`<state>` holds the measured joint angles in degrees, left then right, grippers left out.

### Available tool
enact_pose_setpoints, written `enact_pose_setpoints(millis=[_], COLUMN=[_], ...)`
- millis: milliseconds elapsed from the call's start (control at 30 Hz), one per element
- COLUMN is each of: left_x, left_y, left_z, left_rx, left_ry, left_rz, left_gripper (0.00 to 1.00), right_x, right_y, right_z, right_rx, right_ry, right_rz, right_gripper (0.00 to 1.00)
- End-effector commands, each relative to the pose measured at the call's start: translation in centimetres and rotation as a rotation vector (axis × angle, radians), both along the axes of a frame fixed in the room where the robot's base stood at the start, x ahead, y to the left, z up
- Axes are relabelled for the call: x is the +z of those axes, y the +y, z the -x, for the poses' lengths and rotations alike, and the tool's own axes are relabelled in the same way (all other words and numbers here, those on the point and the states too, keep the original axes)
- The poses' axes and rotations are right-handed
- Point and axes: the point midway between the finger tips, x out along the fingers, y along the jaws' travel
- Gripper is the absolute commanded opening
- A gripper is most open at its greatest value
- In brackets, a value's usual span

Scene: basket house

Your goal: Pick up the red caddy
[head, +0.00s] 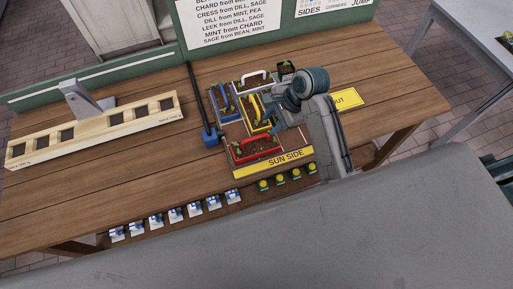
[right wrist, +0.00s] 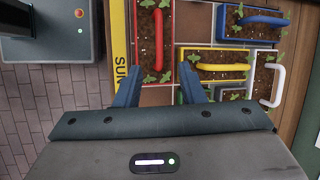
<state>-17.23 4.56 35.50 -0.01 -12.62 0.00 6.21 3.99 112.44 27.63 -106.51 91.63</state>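The red caddy (head: 257,157) is an open box of soil and small plants with a red bar handle, near the "SUN SIDE" strip. In the right wrist view the red caddy (right wrist: 159,38) lies ahead of the fingers, its handle running lengthwise between their lines. My right gripper (head: 279,125) hangs over the caddy group, partly hidden by its own wrist. In the right wrist view my right gripper (right wrist: 160,79) is open with nothing between its fingers; contact with the caddy is not visible. My left gripper is not in view.
A yellow caddy (right wrist: 205,67) and a blue caddy (right wrist: 234,23) stand close beside the red one. A white handle (right wrist: 279,84) is at right. A wooden rack (head: 95,128) and a blue-headed tool (head: 209,137) lie left. Blue-white packets (head: 176,214) line the front.

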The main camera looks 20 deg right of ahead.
Motion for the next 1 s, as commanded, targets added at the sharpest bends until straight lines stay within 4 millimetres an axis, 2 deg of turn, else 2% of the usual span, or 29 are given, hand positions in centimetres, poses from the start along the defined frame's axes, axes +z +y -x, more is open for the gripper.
enact_pose_setpoints(millis=[167,400,667,833,1000], left_x=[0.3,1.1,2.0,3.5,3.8], left_y=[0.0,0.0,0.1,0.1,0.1], left_z=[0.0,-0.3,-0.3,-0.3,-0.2], left_rx=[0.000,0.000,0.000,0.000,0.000], left_ry=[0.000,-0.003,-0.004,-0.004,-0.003], left_rz=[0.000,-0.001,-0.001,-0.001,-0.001], left_gripper=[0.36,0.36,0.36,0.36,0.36], right_x=[-0.5,-3.8,-5.6,-7.7,-9.5], right_y=[0.5,2.0,2.6,3.1,3.8], right_z=[0.1,-0.5,-0.8,-1.2,-1.6], right_rx=[-0.073,-0.075,-0.072,-0.072,-0.072], right_ry=[0.029,0.031,0.030,0.031,0.029], right_rz=[-0.026,-0.026,-0.023,-0.022,-0.023], right_gripper=[0.36,0.36,0.36,0.36,0.36])
